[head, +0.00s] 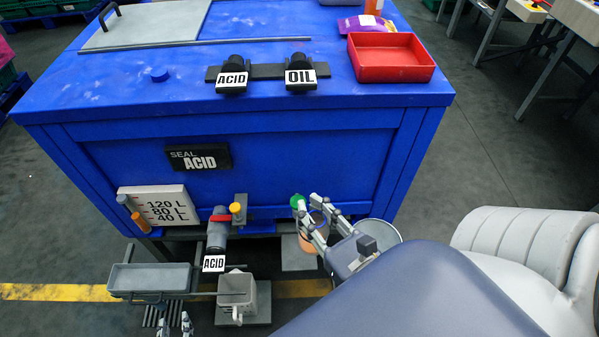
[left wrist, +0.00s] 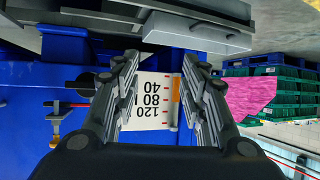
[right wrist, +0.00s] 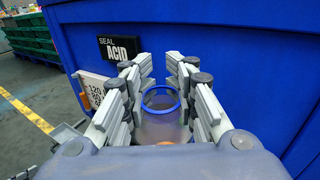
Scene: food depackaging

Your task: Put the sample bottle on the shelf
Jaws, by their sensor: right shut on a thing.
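The sample bottle looks like an open, clear vessel with a blue rim (right wrist: 162,92) and orange-brown contents; it also shows in the head view (head: 311,243). My right gripper (right wrist: 160,85) is shut on it, with its fingers on either side, in front of the blue tank's lower right. My fingers partly hide it. My left gripper (head: 174,325) is at the bottom left of the head view. Its fingers stand apart with nothing between them in the left wrist view (left wrist: 157,85). A grey tray-like ledge (head: 150,292) is on the left; I cannot tell if it is the shelf.
The blue tank (head: 270,140) fills the middle. An ACID tap (head: 217,232) sticks out above a grey square container (head: 237,290). A green knob (head: 297,202) is beside my right fingers. A round grey container (head: 380,230) stands behind my right gripper. A red tray (head: 390,72) sits on top.

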